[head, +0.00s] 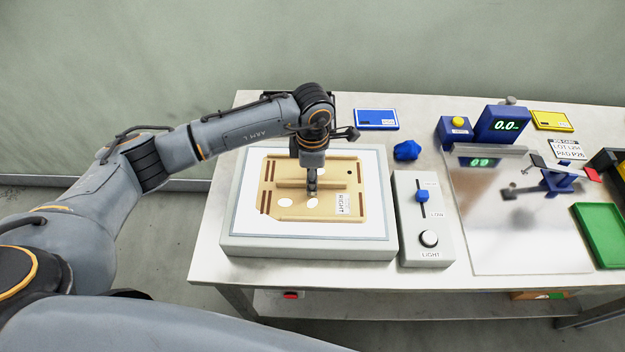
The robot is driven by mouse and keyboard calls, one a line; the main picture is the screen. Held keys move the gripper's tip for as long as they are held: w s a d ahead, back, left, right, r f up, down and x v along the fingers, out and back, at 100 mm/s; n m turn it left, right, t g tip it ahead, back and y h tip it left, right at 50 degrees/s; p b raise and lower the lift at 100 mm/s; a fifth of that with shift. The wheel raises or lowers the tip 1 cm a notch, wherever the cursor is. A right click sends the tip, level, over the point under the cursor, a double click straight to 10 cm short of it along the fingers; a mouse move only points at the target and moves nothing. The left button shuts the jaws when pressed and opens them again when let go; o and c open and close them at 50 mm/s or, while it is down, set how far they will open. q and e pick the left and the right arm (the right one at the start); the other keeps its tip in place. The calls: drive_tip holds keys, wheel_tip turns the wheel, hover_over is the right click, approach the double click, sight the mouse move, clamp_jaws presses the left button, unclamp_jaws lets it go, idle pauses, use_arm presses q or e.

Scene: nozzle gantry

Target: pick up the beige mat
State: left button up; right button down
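The beige mat (279,205) lies flat on the white panel of a light box (384,219) on the table. It is a tan rectangle with dark red strips, white round spots, a raised bar across its middle and a white label reading RIGHT. My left gripper (312,192) points straight down over the middle of the mat, at the raised bar. Its fingertips look close together and at or just above the mat. Whether they touch or grip the bar is too small to tell. The gripper and wrist hide part of the mat's middle and upper edge. My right gripper is not in view.
A blue lump (407,150) and a blue card (377,119) lie behind. Further right are a scale display (502,125), a shiny plate (487,225) and a green tray (599,235).

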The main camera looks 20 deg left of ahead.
use_arm(q)
drive_tip(key=shift+f, duration=0.15)
drive_tip(key=shift+c, duration=0.4)
clamp_jaws()
drive_tip(key=shift+w, duration=0.1)
